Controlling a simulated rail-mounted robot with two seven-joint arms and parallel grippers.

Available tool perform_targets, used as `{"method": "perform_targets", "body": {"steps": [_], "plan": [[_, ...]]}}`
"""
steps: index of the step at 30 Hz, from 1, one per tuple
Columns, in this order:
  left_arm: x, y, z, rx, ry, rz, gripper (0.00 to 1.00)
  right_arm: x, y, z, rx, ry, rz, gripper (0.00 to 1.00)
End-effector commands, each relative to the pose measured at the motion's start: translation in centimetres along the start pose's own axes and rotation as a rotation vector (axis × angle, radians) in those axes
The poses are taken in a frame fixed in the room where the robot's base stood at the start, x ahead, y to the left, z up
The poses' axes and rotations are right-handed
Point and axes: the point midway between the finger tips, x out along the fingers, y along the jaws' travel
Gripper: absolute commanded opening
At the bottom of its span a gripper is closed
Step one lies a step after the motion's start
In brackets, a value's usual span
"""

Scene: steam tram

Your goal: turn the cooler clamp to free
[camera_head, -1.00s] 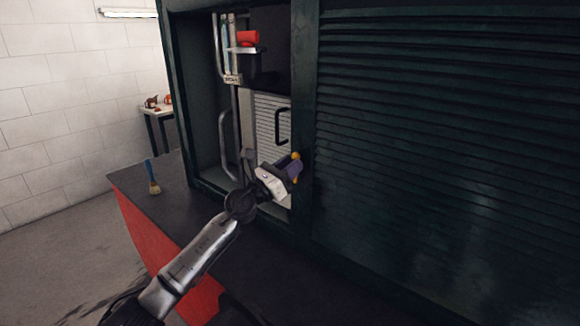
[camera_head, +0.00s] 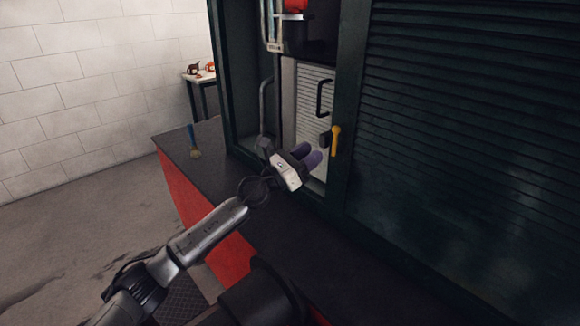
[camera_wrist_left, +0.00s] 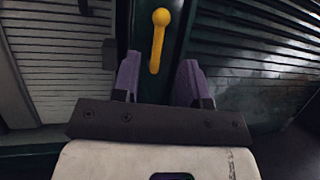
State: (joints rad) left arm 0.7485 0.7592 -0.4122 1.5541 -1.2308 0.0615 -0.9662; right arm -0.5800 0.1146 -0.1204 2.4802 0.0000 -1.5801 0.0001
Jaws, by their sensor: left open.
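The cooler clamp looks to be the yellow handle (camera_head: 336,140) on the dark green post at the right edge of the cabinet opening. It stands roughly upright, with its knob at the top, and also shows in the left wrist view (camera_wrist_left: 158,38). A small dark block sits just left of it. My left gripper (camera_head: 313,156) is open and empty, a little below and left of the handle in the head view. In the left wrist view its purple fingers (camera_wrist_left: 160,80) are apart, with the handle ahead between and beyond them. My right gripper is not in view.
A pale slatted panel with a black handle (camera_head: 324,98) is inside the opening. A grey pipe (camera_head: 265,105) runs at its left. A louvred green panel (camera_head: 455,120) fills the right. A brush (camera_head: 194,142) stands on the dark ledge (camera_head: 180,152). A small table (camera_head: 203,80) is behind.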

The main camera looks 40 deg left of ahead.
Motion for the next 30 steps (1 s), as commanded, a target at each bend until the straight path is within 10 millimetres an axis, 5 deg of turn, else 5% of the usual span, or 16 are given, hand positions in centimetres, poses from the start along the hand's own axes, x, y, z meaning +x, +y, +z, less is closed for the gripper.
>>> {"method": "perform_targets", "body": {"steps": [12, 30], "plan": [[-5.8, 0.0, -0.1, 0.001, 0.001, 0.000, 0.40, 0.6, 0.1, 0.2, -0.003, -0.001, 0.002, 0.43], [-6.6, -0.1, 0.0, 0.001, 0.000, -0.001, 0.40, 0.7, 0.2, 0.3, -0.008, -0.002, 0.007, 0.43]]}}
